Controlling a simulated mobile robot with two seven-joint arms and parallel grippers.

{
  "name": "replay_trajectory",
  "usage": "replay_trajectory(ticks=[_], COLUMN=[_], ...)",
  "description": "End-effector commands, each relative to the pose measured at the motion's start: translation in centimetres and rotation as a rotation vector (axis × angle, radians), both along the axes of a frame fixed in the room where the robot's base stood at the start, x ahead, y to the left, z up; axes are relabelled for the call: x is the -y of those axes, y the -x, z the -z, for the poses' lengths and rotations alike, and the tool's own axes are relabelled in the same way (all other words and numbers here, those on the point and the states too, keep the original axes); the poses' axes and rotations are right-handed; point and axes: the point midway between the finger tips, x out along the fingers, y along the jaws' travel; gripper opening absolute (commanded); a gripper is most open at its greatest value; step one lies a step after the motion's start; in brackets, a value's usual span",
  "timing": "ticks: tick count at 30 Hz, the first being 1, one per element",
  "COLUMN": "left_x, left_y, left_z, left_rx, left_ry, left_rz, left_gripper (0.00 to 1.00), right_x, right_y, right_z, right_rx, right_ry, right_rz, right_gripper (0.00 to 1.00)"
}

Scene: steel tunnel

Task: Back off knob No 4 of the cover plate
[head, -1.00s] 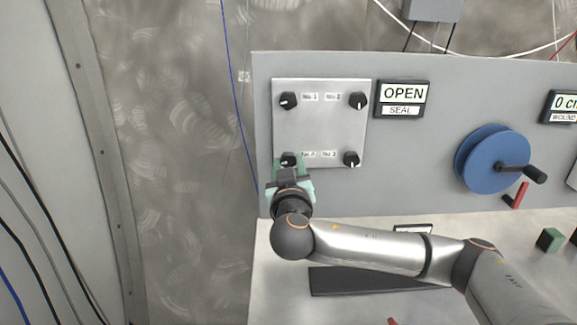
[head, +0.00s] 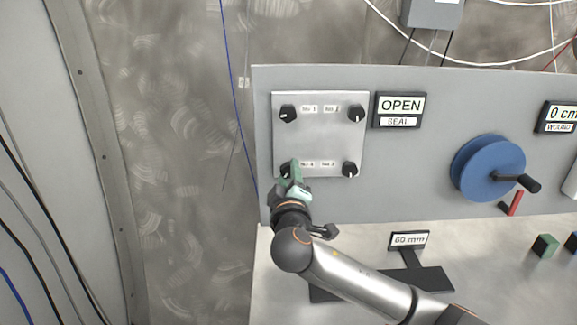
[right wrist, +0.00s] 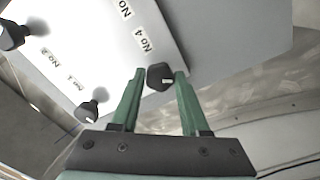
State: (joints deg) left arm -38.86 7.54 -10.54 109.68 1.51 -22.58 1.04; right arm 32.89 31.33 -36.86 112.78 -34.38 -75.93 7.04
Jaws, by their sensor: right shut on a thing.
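The cover plate (head: 320,135) is a square light metal plate on the grey panel, with a black knob at each corner. Knob No 4 (right wrist: 160,77) is at its lower left; in the head view it is mostly hidden behind my right gripper (head: 291,172). In the right wrist view the green fingers of my right gripper (right wrist: 160,90) stand on both sides of the knob, shut on it near their tips. The knob has a pale pointer mark. The label "No 4" (right wrist: 143,38) shows beside it. My left gripper is not in view.
A blue reel (head: 487,167) with a crank is further right. On the bench stand a 60 mm sign (head: 409,240) and a green block (head: 545,246). Blue cable (head: 234,100) hangs left of the panel.

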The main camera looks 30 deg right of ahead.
Motion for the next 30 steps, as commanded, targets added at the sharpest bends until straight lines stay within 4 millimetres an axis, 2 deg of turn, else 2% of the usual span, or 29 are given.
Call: replay_trajectory(ticks=[1,3,12,21,30], left_x=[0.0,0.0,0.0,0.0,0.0], left_y=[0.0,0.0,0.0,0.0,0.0], left_z=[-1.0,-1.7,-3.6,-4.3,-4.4], left_rx=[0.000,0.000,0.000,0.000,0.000], left_ry=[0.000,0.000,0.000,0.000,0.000], left_rz=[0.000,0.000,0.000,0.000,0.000], left_gripper=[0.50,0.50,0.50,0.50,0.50], right_x=[0.0,0.0,0.0,0.0,0.0], right_y=[0.0,0.0,0.0,0.0,0.0], right_z=[-0.3,-0.3,-0.1,0.0,0.1], right_rx=[-0.026,-0.055,-0.161,-0.225,-0.246], right_ry=[0.040,0.100,0.322,0.457,0.504], right_rz=[0.002,0.001,0.000,-0.001,-0.001], right_gripper=[0.00,0.00,0.00,0.00,0.00])
